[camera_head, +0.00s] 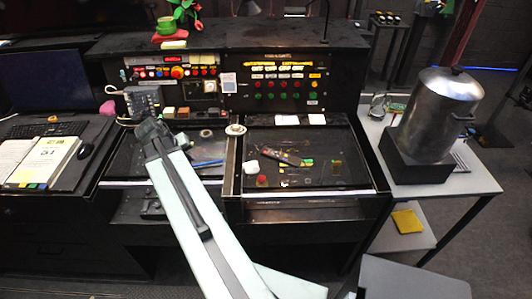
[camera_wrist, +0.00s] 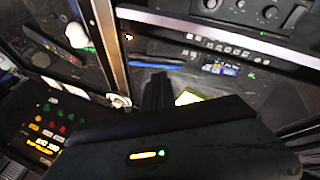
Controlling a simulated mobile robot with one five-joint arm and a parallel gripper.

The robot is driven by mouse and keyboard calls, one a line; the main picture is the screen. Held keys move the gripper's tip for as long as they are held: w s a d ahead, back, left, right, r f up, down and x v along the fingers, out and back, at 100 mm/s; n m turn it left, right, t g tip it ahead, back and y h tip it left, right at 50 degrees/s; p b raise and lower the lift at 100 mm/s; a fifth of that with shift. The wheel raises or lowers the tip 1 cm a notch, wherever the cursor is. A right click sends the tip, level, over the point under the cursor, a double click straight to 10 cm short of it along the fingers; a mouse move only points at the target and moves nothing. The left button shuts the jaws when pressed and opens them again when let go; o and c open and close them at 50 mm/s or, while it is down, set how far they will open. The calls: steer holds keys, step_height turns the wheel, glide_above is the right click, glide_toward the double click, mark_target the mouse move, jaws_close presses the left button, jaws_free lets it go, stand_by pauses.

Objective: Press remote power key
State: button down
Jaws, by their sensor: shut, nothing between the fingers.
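A dark, slim remote (camera_head: 285,157) lies tilted on the right black desk surface in the head view. In the wrist view my gripper (camera_wrist: 157,88) points forward as dark, closed fingers. It is shut and holds nothing.
A button panel (camera_head: 283,85) stands behind the desk. A white round piece (camera_head: 253,167) and a red button (camera_head: 262,181) are near the remote. A grey box (camera_head: 143,101) is close to my gripper. A metal pot (camera_head: 438,115) stands on the right table.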

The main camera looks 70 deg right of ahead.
steer(key=s+d+r+m+g+h, duration=0.2)
steer(key=s+d+m, duration=0.1)
steer(key=s+d, duration=1)
steer(key=r+m+g, duration=0.1)
steer(key=m+g, duration=0.1)
glide_above(265, 152)
steer(key=shift+w+a+r+b, duration=0.2)
steer(key=shift+w+a+b, duration=0.05)
steer(key=shift+a+b, duration=0.15)
steer(key=shift+f, duration=0.1)
step_height(265, 152, down, 9)
steer(key=b, duration=0.9)
steer(key=shift+r, duration=0.2)
steer(key=shift+f, duration=0.15)
steer(key=shift+f, duration=0.25)
